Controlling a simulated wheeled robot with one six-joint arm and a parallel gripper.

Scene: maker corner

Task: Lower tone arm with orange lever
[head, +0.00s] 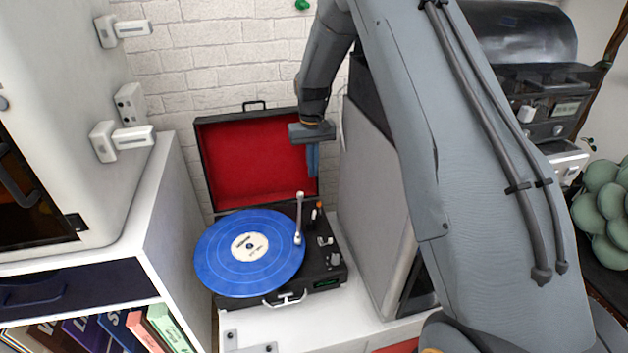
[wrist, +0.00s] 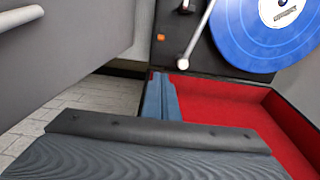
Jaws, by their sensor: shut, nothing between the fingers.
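A black record player (head: 325,282) with an open, red-lined lid (head: 255,160) stands on a white surface. A blue record (head: 225,262) lies on it and also shows in the wrist view (wrist: 250,35). The pale tone arm (head: 298,220) runs along the record's right side; I cannot tell whether its tip touches the record. The small orange lever (head: 319,205) is right of the tone arm's pivot and shows as an orange tip in the wrist view (wrist: 161,38). My gripper (head: 313,174) is shut and empty, in front of the lid's right part, above and behind the lever.
A grey speaker-like box (head: 372,200) stands close on the right of the player. A white cabinet (head: 180,220) is on the left. A white brick wall (head: 225,60) is behind. The front of the white surface (head: 330,325) is mostly clear.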

